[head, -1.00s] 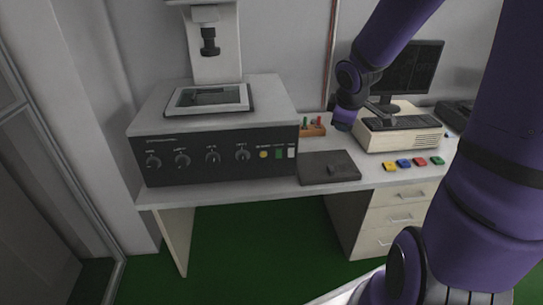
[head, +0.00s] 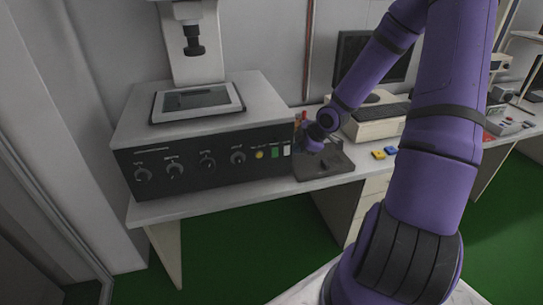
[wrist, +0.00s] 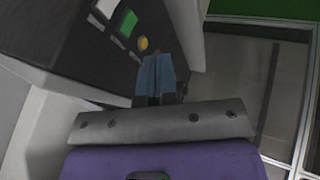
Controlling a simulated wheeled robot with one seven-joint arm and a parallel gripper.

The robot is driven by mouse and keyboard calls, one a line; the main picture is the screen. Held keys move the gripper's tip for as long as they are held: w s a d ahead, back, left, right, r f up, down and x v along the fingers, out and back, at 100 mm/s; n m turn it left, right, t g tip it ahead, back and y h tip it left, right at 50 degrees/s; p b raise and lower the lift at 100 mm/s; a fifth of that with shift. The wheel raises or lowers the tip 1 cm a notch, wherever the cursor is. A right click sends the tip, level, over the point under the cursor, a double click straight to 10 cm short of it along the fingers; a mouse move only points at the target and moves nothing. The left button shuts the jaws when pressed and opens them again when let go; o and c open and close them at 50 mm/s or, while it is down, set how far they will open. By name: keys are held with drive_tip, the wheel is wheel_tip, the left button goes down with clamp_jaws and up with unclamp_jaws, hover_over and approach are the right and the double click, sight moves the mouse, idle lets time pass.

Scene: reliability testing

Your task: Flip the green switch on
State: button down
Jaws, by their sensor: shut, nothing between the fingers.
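The green switch (head: 275,153) is on the dark front panel of the testing machine (head: 200,163), between a yellow round button (head: 260,155) and a white switch (head: 287,150). In the wrist view the green switch (wrist: 127,23) shows at the upper left, ahead of the fingers. My gripper (wrist: 156,60) is shut and empty, with its blue fingers together just below the yellow button and apart from the green switch. In the head view my wrist is at the right end of the panel; the fingertips are hard to make out there. Whether the switch is on cannot be told.
Several dark knobs (head: 207,160) line the panel to the left. Space in front of the panel is free.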

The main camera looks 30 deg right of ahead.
sight(275, 153)
drive_tip(key=shift+w+a+f, duration=0.15)
drive_tip(key=shift+w, duration=0.05)
idle(0.3)
drive_tip(key=w+a+f, duration=0.1)
drive_tip(key=w+f, duration=0.7)
drive_tip(key=w, duration=0.1)
drive_tip(key=shift+f, duration=0.35)
idle(0.3)
